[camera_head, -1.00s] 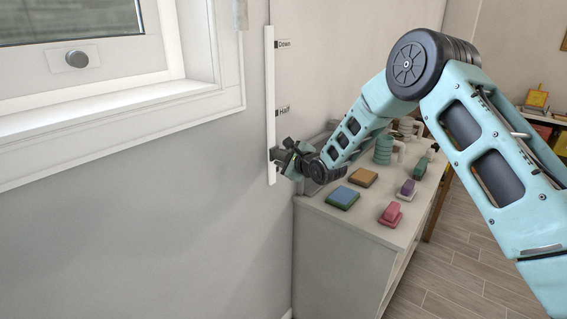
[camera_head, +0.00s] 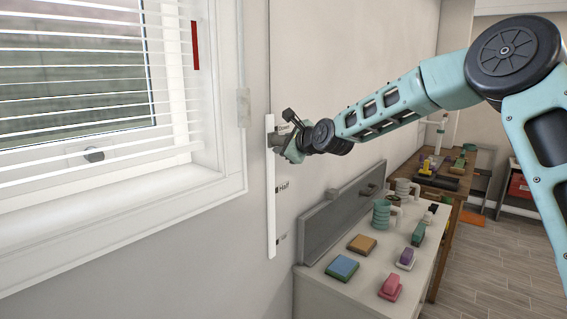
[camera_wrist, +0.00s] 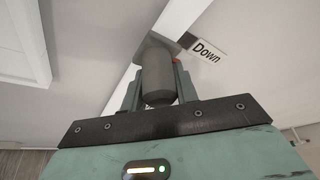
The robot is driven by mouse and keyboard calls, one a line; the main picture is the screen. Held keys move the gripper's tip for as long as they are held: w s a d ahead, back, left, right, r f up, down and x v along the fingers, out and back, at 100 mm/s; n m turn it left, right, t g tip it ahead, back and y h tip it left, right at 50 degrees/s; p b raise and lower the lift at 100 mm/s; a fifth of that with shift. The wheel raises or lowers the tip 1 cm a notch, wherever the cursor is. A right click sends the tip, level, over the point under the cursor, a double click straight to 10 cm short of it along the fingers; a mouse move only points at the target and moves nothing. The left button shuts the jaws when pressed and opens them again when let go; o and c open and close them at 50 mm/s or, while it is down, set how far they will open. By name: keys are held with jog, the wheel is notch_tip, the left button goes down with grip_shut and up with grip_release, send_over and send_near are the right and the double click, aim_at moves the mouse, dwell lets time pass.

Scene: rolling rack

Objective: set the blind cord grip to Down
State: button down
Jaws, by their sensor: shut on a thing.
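The white vertical cord track (camera_head: 271,215) is on the wall right of the window, with a Half mark (camera_head: 282,188) midway and a Down mark (camera_head: 284,128) near its top. My gripper (camera_head: 278,143) is at the upper part of the track, beside the Down mark. In the wrist view my gripper (camera_wrist: 158,95) is shut on the grey cylindrical cord grip (camera_wrist: 158,72). The Down label (camera_wrist: 207,52) is just right of the grip there. In the head view my gripper largely hides the grip.
The white slatted blind (camera_head: 75,95) hangs across the window. A white cabinet (camera_head: 345,300) below right holds blocks, staplers and mugs, with a grey panel (camera_head: 335,222) along the wall. A wooden table (camera_head: 455,190) stands farther back.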

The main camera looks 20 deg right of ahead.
aim_at(277, 132)
jog(key=shift+a+r, duration=0.15)
jog(key=shift+r, duration=0.7)
jog(key=shift+a+r, duration=0.1)
jog(key=shift+r, duration=0.9)
jog(key=c, duration=1.1)
grip_release()
jog(key=shift+s, duration=0.2)
jog(key=b+v, duration=0.4)
jog(key=v, duration=1.3)
jog(key=shift+d+f+b, duration=0.25)
jog(key=shift+f+b, duration=0.05)
jog(key=shift+b, duration=0.05)
